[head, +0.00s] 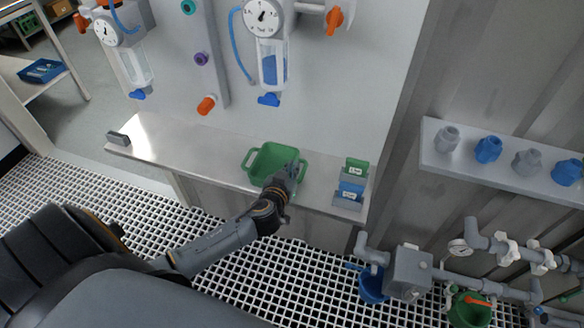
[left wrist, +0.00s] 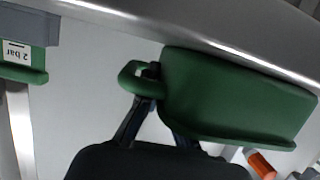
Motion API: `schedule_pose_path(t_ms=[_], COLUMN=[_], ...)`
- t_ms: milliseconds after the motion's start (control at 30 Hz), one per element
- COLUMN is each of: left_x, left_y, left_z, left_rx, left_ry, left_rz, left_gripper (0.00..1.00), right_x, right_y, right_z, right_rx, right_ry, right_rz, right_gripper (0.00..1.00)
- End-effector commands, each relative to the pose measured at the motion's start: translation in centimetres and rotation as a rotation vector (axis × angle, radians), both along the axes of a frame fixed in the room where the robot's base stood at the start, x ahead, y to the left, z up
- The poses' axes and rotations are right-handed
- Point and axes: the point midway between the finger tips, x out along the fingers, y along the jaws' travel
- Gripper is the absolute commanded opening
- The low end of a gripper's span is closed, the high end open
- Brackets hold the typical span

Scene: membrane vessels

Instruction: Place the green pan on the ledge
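The green pan (head: 267,161) is a rectangular tray with handle loops at its ends. In the head view it appears over the grey ledge (head: 225,145), upright. My left gripper (head: 284,180) is at its near right end. In the left wrist view, where things look upside down, the fingers straddle the end wall of the pan (left wrist: 235,95). One finger passes at the handle loop, and the other goes behind the rim. They look closed on that wall, though the second fingertip is hidden. The pan is close to the ledge; contact is not clear. My right gripper is out of view.
Green and blue labelled holders (head: 351,187) stand at the ledge's right end. A small grey block (head: 118,139) is at its left end. Gauged vessels (head: 271,60) hang on the panel behind. A shelf with grey and blue fittings (head: 500,165) is at right. The ledge left of the pan is clear.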

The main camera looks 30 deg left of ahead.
Motion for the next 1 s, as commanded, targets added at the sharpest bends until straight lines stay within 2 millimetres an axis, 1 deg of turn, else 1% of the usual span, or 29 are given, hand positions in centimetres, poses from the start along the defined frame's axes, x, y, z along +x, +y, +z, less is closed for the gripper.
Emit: schedule_pose_path(t_ms=[100, 233, 267, 300, 367, 400, 667, 767, 867, 1000], left_x=[0.1, 0.1, 0.0, 0.0, 0.0, 0.0, 0.0, 0.0, -1.2, -3.9], left_y=[0.0, 0.0, 0.0, 0.0, 0.0, 0.0, 0.0, 0.0, -0.4, -1.0], left_z=[0.2, -0.2, -0.3, -0.2, -0.2, -0.2, -0.2, 0.3, 0.2, 1.1], left_rx=[0.002, 0.001, -0.001, 0.000, 0.000, 0.000, 0.000, 0.001, -0.003, -0.003], left_ry=[-0.004, -0.004, 0.000, 0.000, 0.000, 0.000, 0.001, 0.000, 0.002, 0.002], left_rz=[0.000, 0.001, 0.001, 0.001, 0.001, 0.001, 0.000, 0.000, 0.000, 0.000], left_gripper=[0.00, 0.00, 0.05, 0.13, 0.26, 0.28, 0.28, 0.28, 0.28, 0.28], right_x=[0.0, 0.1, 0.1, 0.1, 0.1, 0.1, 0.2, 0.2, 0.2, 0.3], right_y=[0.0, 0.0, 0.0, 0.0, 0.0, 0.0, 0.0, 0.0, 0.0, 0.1], right_z=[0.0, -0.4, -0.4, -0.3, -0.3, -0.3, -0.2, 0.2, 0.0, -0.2], right_rx=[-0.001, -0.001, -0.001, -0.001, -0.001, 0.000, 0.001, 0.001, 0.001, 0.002], right_ry=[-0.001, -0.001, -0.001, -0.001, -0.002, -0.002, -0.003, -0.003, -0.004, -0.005], right_rz=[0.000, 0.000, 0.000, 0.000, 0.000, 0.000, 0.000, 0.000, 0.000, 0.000], right_gripper=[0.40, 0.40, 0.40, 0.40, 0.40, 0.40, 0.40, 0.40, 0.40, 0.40])
